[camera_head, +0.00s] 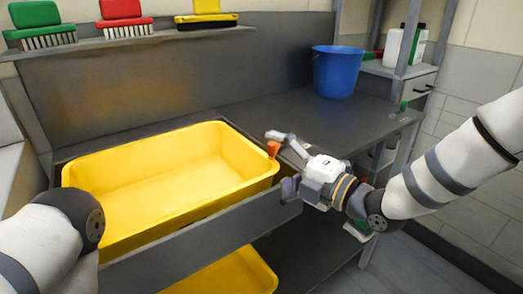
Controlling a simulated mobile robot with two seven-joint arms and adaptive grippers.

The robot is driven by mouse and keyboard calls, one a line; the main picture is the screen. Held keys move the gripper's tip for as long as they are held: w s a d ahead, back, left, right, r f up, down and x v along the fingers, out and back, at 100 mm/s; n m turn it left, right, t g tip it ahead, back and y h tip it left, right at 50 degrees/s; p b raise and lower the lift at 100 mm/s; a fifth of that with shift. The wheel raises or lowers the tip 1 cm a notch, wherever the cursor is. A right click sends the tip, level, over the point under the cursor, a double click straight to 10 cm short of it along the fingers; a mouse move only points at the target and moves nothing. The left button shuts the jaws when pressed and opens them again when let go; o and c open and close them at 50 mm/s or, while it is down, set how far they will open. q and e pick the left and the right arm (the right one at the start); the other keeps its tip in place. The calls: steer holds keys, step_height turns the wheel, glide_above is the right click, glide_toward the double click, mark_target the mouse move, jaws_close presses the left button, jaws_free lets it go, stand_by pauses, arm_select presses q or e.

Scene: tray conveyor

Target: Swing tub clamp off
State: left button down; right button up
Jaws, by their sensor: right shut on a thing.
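The yellow tub (165,180) sits in the grey bench frame at the left, its inside empty. The tub clamp (273,149) shows as a small orange piece at the tub's right rim. My right gripper (280,163) reaches in from the right and is shut on the clamp, with one finger above and one lower by the tub's right corner. The grip hides much of the clamp, so I cannot tell its exact angle. My left arm shows at the lower left, but its gripper is out of view.
A blue bucket (337,71) stands on the dark worktop (250,108) at the back right. Green, red (124,18) and yellow brushes rest on a shelf above the tub. Another yellow tub (232,275) is below. White bottles (396,47) stand at the far right.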

steer(key=shift+w+d+r+t, duration=0.15)
steer(key=shift+w+r, duration=0.1)
steer(key=shift+r, duration=0.25)
steer(key=shift+w+r+t, duration=0.15)
steer(key=shift+w+r, duration=0.1)
steer(key=shift+r, duration=0.25)
steer(key=shift+s+d+f, duration=0.2)
steer(key=shift+s+d, duration=0.05)
steer(key=shift+d, duration=0.05)
steer(key=shift+c, duration=0.3)
steer(key=v, duration=0.2)
steer(key=shift+s+d+f, duration=0.25)
jaws_close()
steer(key=shift+s+a+f+v, duration=0.1)
steer(key=shift+v, duration=0.75)
steer(key=shift+s+a+f+v, duration=0.1)
steer(key=shift+v, duration=0.7)
steer(key=shift+s+a+f+v, duration=0.1)
steer(key=shift+f+v, duration=0.05)
steer(key=shift+v, duration=0.7)
